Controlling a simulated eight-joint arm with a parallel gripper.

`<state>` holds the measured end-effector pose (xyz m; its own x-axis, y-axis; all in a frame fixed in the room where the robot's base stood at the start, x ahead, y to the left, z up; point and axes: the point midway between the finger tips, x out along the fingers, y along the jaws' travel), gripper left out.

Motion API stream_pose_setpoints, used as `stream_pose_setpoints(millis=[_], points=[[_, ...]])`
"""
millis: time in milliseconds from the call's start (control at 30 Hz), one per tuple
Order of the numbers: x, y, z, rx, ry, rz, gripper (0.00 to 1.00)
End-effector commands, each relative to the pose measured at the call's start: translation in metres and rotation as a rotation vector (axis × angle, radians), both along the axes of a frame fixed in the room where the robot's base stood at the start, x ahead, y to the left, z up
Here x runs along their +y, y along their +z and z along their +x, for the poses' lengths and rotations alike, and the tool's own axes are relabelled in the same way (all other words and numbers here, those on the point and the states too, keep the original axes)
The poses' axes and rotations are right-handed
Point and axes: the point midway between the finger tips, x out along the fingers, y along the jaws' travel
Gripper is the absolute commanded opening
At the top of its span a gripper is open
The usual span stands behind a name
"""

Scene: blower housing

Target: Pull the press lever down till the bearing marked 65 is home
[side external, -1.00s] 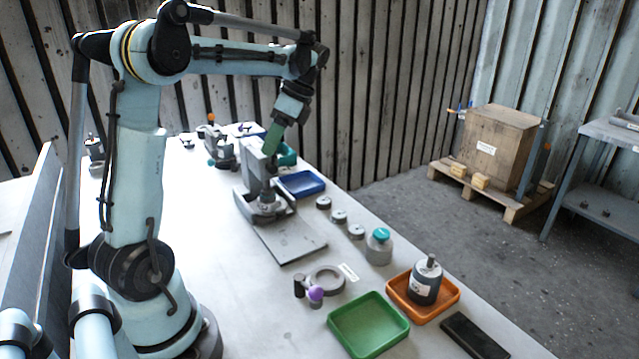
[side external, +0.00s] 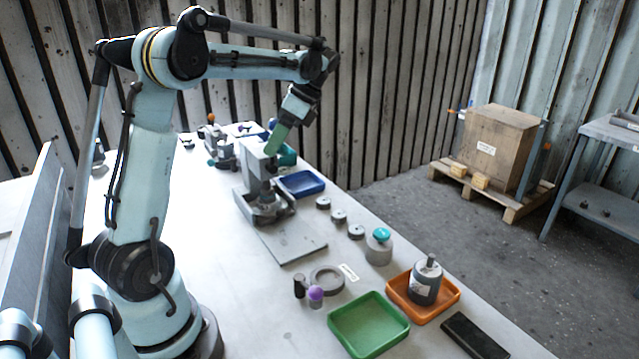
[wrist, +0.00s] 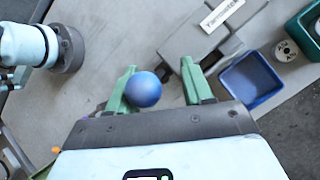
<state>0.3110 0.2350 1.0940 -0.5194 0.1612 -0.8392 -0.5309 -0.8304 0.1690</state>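The grey press (side external: 262,178) stands on the table beside a flat grey plate. My gripper (side external: 272,150) is at the top of the press in the side view. In the wrist view my gripper (wrist: 158,70) has its two green fingers apart. A blue ball (wrist: 145,90), apparently the lever's knob, shows between them, close to or touching the left finger, with a gap to the right finger. The rest of the lever is hidden. The press body (wrist: 200,40) lies beyond the fingertips. No bearing marked 65 can be read; the press seat is too small to judge.
A blue tray (side external: 301,184) is just right of the press. Several small grey rings and a teal-topped weight (side external: 379,246) line the table's right side. A green tray (side external: 368,325) and an orange tray (side external: 423,291) are nearer.

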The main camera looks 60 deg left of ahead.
Motion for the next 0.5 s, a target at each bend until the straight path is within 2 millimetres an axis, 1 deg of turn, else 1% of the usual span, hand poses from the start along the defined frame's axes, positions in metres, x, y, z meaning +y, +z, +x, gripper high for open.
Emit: stream_pose_setpoints(millis=[167,267,367,500], points=[[0.000,0.001,0.000,0.001,0.001,0.001,0.50],[0.000,0.007,0.004,0.001,0.001,0.001,0.50],[-0.002,0.017,0.010,0.002,0.000,0.001,0.50],[-0.006,0.036,0.022,0.002,-0.001,0.001,0.50]])
